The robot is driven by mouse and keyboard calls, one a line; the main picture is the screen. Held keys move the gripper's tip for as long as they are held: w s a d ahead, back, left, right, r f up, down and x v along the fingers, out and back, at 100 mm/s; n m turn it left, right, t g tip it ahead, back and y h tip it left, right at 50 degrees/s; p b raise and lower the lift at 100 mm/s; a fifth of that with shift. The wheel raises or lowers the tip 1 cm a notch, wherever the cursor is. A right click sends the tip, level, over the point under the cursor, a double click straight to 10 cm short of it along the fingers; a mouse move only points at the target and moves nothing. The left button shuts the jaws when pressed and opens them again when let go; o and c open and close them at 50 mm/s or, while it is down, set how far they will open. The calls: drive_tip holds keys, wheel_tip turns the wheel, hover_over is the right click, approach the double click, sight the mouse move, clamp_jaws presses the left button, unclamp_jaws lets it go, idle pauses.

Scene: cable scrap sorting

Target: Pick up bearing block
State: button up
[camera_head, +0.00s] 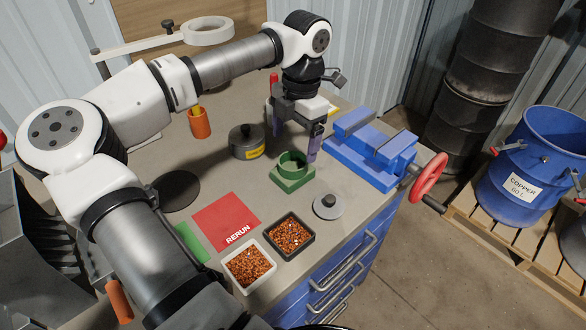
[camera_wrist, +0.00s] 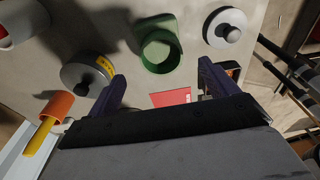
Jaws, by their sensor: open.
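The green bearing block (camera_head: 292,183), a square base with a round ring on top, sits upright on the grey bench in the middle of the head view. It also shows at the top centre of the wrist view (camera_wrist: 155,25). My gripper (camera_head: 295,142) points down above and just behind the block, with its dark purple fingers apart and nothing between them. In the wrist view my fingers (camera_wrist: 161,80) are spread, and the block lies ahead of them, not between them. The gap between fingers and block is hard to judge.
A dark lidded pot (camera_head: 246,142) stands left of the block, a blue vise (camera_head: 370,150) to the right. A grey knobbed disc (camera_head: 328,208), black tray (camera_head: 290,252), white tray (camera_head: 249,283) and red RERUN mat (camera_head: 225,220) lie nearer. An orange cup (camera_head: 199,123) stands farther left.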

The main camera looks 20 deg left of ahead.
sight(293, 169)
drive_tip(key=shift+s+f+p, duration=0.15)
drive_tip(key=shift+f+p, duration=0.35)
drive_tip(key=shift+f, duration=1.15)
drive_tip(key=shift+s+f+p, duration=0.15)
drive_tip(key=shift+f+p, duration=0.35)
drive_tip(key=shift+f, duration=1.1)
drive_tip(key=shift+a, duration=0.1)
drive_tip(key=c, duration=1.5)
